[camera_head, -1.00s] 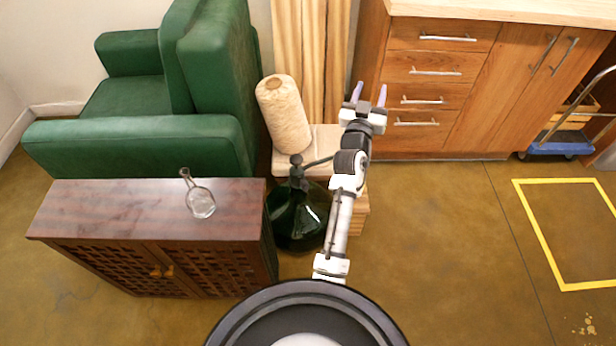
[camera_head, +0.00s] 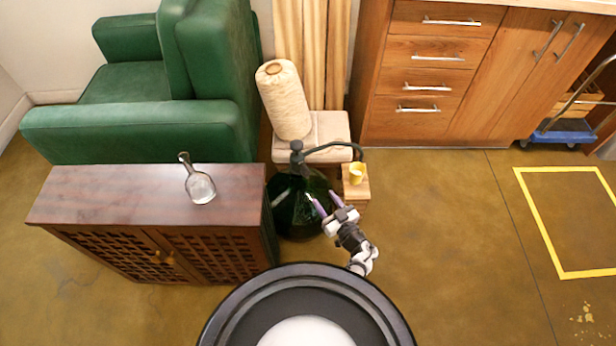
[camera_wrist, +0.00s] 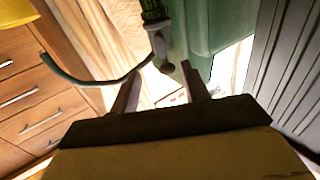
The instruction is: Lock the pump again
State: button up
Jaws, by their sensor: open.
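The pump (camera_head: 296,152) is a dark, upright fitting on the neck of a big green glass demijohn (camera_head: 290,212) on the floor. A dark hose (camera_head: 335,146) runs from it to the right, ending above a yellow cup (camera_head: 356,174). My gripper (camera_head: 321,194) is open and empty, in front of the demijohn's right side, with its fingers pointing up and left. In the wrist view the pump (camera_wrist: 158,28) is beyond the gap between my fingertips (camera_wrist: 162,68), apart from them. I cannot tell whether the pump is locked.
The cup stands on a small wooden block (camera_head: 357,191). A dark wooden cabinet (camera_head: 110,195) with a clear glass flask (camera_head: 200,187) is left of the demijohn. Behind are a twine spool (camera_head: 284,102) on a padded stool (camera_head: 330,130) and a green armchair (camera_head: 130,130).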

aim_at(307, 175)
jog(key=b+x, duration=0.5)
jog(key=x, duration=0.5)
jog(key=shift+w+a+f, duration=0.1)
jog(key=shift+w+f, duration=0.05)
jog(key=shift+f, duration=0.05)
jog(key=shift+b+x, duration=0.45)
jog(key=shift+x, duration=0.35)
jog(key=shift+r, duration=0.25)
jog(key=c, duration=1)
